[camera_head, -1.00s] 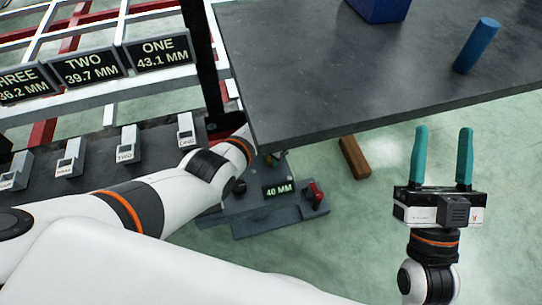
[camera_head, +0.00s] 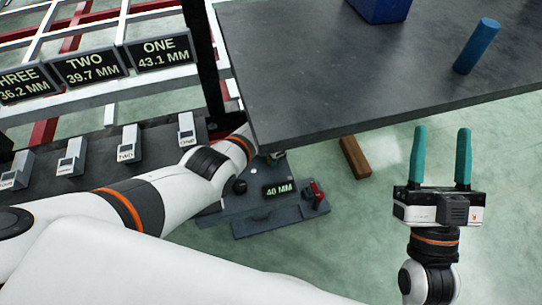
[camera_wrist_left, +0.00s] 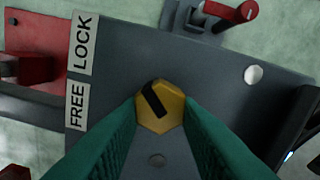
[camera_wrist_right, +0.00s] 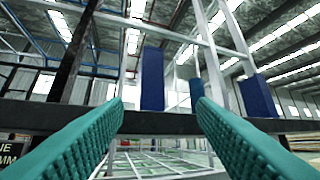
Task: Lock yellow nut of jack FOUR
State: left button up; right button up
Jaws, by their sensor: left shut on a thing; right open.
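The yellow hex nut (camera_wrist_left: 170,94) sits on a dark grey jack plate (camera_wrist_left: 215,75) in the left wrist view. A black bar mark on the nut lies diagonally, its upper end pointing up and left. LOCK (camera_wrist_left: 83,43) and FREE (camera_wrist_left: 77,107) labels stand to its left. My left gripper (camera_wrist_left: 160,118) is shut on the nut, with teal fingers on its lower left and right sides. In the head view, the nut is hidden behind my left arm and the table edge.
A dark table (camera_head: 350,75) holds a blue box (camera_head: 382,8) and a blue cylinder (camera_head: 476,46). Below it stand a 40 MM display (camera_head: 277,190) and a red lever (camera_head: 317,192). Signs ONE (camera_head: 158,53), TWO (camera_head: 90,67) and THREE (camera_head: 26,82) are left.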

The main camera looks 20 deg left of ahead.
pick_arm(q)
jog(key=o, duration=1)
